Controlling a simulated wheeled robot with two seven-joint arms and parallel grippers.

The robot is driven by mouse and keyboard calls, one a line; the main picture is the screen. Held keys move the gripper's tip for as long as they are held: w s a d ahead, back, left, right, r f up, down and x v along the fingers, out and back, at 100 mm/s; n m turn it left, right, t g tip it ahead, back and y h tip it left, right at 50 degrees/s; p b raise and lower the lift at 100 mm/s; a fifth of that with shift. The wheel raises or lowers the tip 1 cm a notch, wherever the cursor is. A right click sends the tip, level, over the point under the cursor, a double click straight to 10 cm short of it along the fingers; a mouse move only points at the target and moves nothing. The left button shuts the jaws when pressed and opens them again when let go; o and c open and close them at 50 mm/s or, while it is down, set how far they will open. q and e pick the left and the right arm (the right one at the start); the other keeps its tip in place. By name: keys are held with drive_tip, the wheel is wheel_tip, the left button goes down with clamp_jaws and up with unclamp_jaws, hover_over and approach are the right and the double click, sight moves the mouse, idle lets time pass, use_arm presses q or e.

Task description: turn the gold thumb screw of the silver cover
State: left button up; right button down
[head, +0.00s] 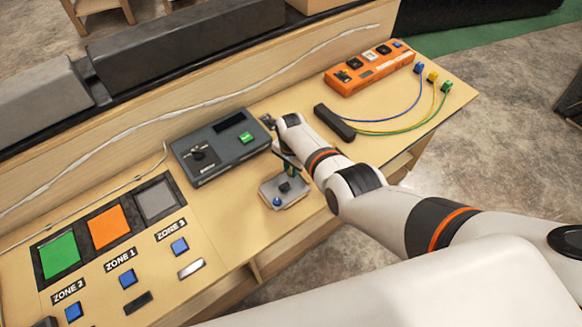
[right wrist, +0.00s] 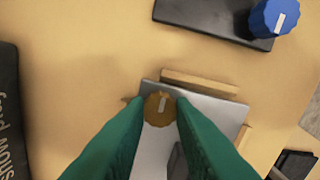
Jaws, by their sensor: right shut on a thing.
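In the head view the right gripper (head: 288,170) reaches down to the silver cover (head: 296,203) near the table's front edge. The screw cannot be made out there. My left gripper is not in view.
A dark grey console (head: 218,148) with a green button stands just left of the right gripper. Zone pads (head: 108,226) and blue buttons (head: 128,278) fill the left.

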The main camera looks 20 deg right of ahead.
drive_tip(key=shift+w+r, duration=0.35)
drive_tip(key=c, duration=1.5)
unclamp_jaws()
drive_tip(key=o, duration=0.3)
drive_tip(key=shift+s, duration=0.15)
drive_tip(key=shift+s+f, duration=0.1)
drive_tip(key=shift+s, duration=0.05)
wheel_tip(320, 180, up, 6)
drive_tip(key=shift+f+p, duration=0.15)
drive_tip(key=shift+p, duration=1.05)
wheel_tip(320, 180, up, 6)
drive_tip(key=shift+r, duration=0.2)
